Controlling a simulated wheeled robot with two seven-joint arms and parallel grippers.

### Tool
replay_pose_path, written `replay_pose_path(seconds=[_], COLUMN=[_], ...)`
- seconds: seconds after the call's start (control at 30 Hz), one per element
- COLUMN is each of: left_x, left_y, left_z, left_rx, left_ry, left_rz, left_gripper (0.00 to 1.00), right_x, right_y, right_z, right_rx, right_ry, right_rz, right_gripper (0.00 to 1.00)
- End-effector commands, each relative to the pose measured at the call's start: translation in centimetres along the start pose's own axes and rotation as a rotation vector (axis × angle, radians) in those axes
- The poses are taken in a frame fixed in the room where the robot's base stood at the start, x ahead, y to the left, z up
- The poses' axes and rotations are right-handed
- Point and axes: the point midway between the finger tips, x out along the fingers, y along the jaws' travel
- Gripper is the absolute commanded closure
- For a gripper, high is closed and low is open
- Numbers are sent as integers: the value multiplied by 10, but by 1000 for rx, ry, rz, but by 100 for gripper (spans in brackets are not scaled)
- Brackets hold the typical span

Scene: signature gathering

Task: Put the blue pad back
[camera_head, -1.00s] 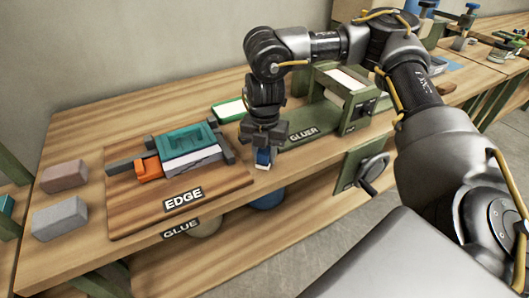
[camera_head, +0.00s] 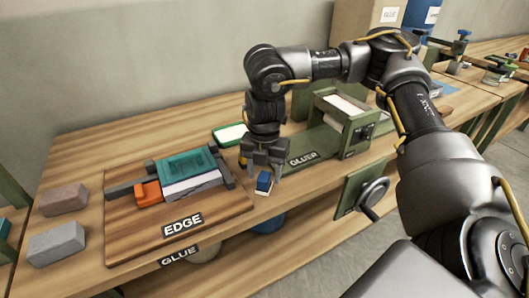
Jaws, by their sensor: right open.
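The blue pad (camera_head: 264,181) is a small block with a blue top and a pale lower part. It stands on the wooden bench near the front edge, between the edge board and the gluer. My right gripper (camera_head: 264,173) is above it, pointing down, with its fingers apart. The pad shows just below and between the fingers; I cannot tell whether they touch it. My left gripper is not in view.
The edge board (camera_head: 130,240) on the left holds a teal block (camera_head: 188,166) and an orange piece (camera_head: 147,191). The green gluer (camera_head: 322,140) stands to the right. A green-rimmed white tray (camera_head: 230,134) lies behind the gripper. Two bricks (camera_head: 56,241) lie at far left.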

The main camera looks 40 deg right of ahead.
Motion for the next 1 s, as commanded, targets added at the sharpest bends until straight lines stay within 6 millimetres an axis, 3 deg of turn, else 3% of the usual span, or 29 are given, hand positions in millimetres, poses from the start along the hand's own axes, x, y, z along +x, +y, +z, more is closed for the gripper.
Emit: replay_pose_path(seconds=[0.2, 0.4, 0.6, 1.0], left_x=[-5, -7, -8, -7], left_y=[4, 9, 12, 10], left_z=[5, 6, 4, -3], left_rx=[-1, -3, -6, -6], left_ry=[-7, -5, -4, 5], left_rz=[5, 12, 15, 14], left_gripper=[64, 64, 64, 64], right_x=[-51, -83, -96, -97], right_y=[1, 1, 1, 0], right_z=[1, 0, 0, 0], right_rx=[-1, 0, -1, -1], right_ry=[-5, -3, -1, 0], right_rz=[5, 2, 1, 0], right_gripper=[47, 47, 47, 47])
